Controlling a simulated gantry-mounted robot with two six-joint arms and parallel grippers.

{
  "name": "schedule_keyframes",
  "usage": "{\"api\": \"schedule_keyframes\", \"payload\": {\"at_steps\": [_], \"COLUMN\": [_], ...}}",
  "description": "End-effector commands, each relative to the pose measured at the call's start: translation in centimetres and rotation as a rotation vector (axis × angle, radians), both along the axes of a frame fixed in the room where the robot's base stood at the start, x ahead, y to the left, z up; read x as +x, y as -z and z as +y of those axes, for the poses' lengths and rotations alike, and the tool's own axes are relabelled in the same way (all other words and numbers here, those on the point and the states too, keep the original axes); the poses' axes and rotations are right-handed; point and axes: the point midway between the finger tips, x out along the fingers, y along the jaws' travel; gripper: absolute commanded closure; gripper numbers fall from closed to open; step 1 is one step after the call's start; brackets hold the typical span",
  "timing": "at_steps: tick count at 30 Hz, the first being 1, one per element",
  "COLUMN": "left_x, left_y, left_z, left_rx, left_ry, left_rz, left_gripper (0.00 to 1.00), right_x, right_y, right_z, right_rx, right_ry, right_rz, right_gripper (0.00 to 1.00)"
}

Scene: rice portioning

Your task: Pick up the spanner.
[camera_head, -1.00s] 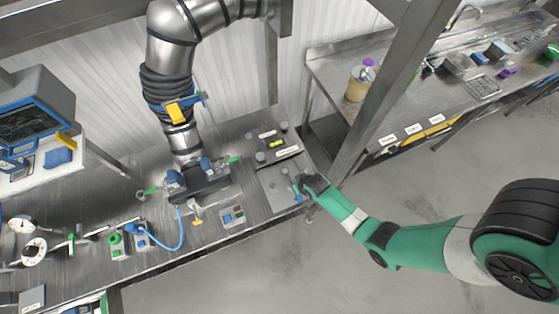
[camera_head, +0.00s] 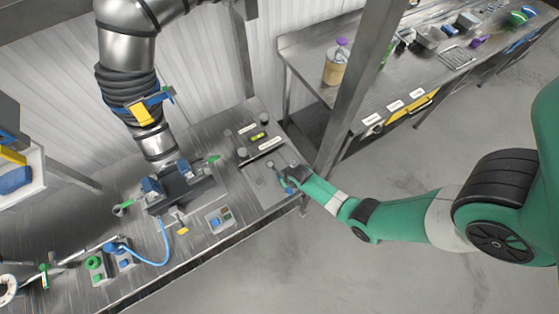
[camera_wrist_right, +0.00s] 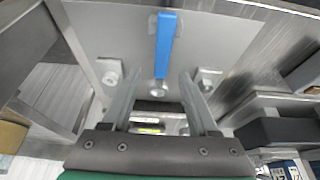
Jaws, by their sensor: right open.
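The spanner (camera_wrist_right: 165,45) has a flat blue handle and a small silver end. In the right wrist view it lies on a grey plate (camera_wrist_right: 215,35), with its silver end between my right fingertips. My right gripper (camera_wrist_right: 160,80) is open, its two fingers on either side of that end with gaps to both. In the head view my right gripper (camera_head: 291,177) is over the plate's right side, and a small blue part of the spanner (camera_head: 286,188) shows beside it; the rest is hidden. My left gripper is not in view.
Small round knobs stand on the plate, one near each finger. A black clamp fixture (camera_head: 185,187) and a switch box (camera_head: 218,221) stand to the left on the workbench. A metal post (camera_head: 355,95) rises close to the right arm. Bench labels (camera_head: 395,106) are farther right.

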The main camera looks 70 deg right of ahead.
Motion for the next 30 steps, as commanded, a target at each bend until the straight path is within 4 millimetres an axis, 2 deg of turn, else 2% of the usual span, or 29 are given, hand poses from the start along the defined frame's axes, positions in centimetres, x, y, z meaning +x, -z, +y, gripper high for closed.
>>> {"api": "schedule_keyframes", "payload": {"at_steps": [1, 4, 13, 14, 23, 24, 30], "left_x": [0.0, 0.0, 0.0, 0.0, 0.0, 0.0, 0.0], "left_y": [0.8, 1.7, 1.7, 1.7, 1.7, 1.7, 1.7], "left_z": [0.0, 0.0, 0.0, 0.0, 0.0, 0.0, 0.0], "left_rx": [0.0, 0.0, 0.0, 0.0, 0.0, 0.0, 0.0], "left_ry": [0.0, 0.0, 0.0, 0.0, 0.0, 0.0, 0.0], "left_rz": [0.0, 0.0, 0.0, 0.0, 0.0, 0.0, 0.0], "left_gripper": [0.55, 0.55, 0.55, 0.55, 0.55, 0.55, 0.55], "right_x": [0.4, 0.8, 1.1, 1.1, 1.0, 1.1, 1.1], "right_y": [1.2, 2.7, 3.0, 3.0, 3.0, 3.0, 3.0], "right_z": [-0.1, -0.5, -0.7, -0.7, -0.6, -0.7, -0.7], "right_rx": [0.001, 0.0, -0.001, -0.001, -0.001, -0.001, -0.001], "right_ry": [0.0, 0.001, 0.0, 0.0, 0.0, 0.0, 0.0], "right_rz": [0.001, 0.001, -0.001, -0.001, -0.001, -0.001, -0.001], "right_gripper": [0.4, 0.4, 0.4, 0.44, 0.98, 1.0, 1.0]}}
